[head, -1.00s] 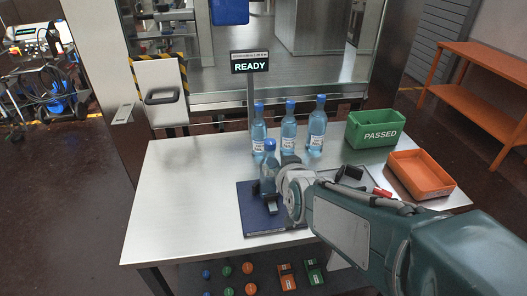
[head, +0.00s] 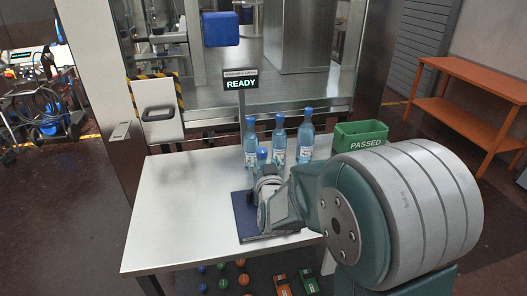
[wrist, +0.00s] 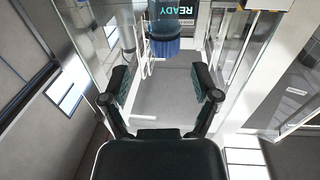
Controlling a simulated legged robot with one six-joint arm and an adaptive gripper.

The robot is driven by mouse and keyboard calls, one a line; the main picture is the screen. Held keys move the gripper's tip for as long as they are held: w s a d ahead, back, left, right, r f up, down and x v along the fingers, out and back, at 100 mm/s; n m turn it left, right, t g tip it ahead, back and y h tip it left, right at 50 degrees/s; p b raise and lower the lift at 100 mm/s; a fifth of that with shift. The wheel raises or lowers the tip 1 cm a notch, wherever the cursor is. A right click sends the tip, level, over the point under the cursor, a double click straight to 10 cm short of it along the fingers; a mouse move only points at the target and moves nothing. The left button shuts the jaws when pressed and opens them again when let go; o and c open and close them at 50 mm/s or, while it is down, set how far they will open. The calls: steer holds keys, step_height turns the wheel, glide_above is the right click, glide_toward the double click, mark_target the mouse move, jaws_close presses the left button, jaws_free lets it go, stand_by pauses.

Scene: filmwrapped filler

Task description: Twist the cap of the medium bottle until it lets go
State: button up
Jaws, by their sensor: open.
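A blue-tinted bottle with a blue cap (head: 262,153) stands on the dark blue mat (head: 243,221); my gripper (head: 266,195) and wrist hide most of it in the head view. In the wrist view, a blue ribbed cap (wrist: 164,46) shows upside down at the top, beyond my gripper's fingertips (wrist: 160,80). The fingers are spread wide with nothing between them, and the cap looks apart from them. Three more capped bottles stand at the back: left (head: 250,148), middle (head: 279,146), right (head: 305,142). I cannot tell which bottle is the medium one.
The READY sign (head: 240,80) stands on a post behind the bottles. A green PASSED bin (head: 361,135) is at the back right, partly behind my arm. The table's left side (head: 175,200) is clear. Caps and small blocks lie below the front edge. An orange bench (head: 470,75) stands right.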

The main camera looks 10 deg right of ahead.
mark_target(262, 155)
steer(key=w, duration=0.4)
steer(key=shift+w+a, duration=0.2)
steer(key=shift+w, duration=0.2)
steer(key=shift+w+d, duration=0.15)
steer(key=shift+w, duration=0.05)
steer(key=shift+d, duration=0.1)
steer(key=c, duration=1.1)
